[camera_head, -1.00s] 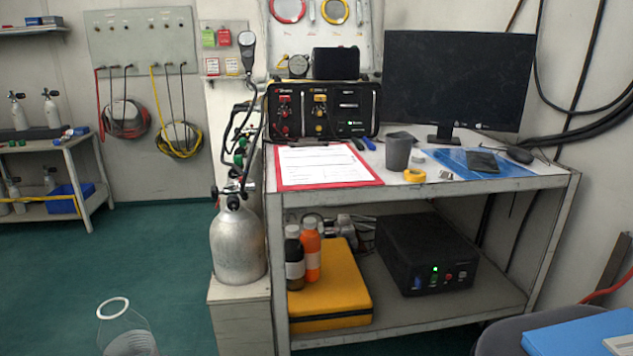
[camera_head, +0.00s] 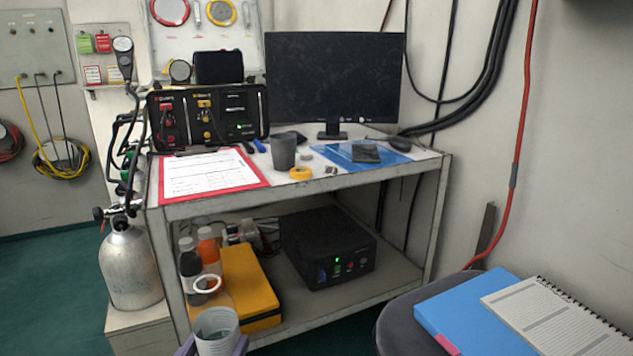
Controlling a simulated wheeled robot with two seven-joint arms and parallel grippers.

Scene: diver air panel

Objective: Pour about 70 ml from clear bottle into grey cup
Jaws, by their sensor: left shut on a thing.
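The grey cup (camera_head: 283,151) stands upright on the bench top, between the clipboard and the blue mat. The clear bottle (camera_head: 216,333) shows at the bottom edge of the head view, with a white ring (camera_head: 207,283) at its mouth and a pale ribbed lower part. My left gripper (camera_head: 213,349) is shut on the bottle, its fingertips just showing on either side. The bottle is apart from the cup, nearer to me and lower in the picture. Its base is cut off and its liquid level is unclear. My right gripper is out of view.
Beside the cup are a yellow tape roll (camera_head: 300,172), a red clipboard (camera_head: 213,176), a blue mat (camera_head: 381,155) and a monitor (camera_head: 335,80). The bench's front edge (camera_head: 310,190) lies between bottle and cup. A stool (camera_head: 392,325) with a folder stands right.

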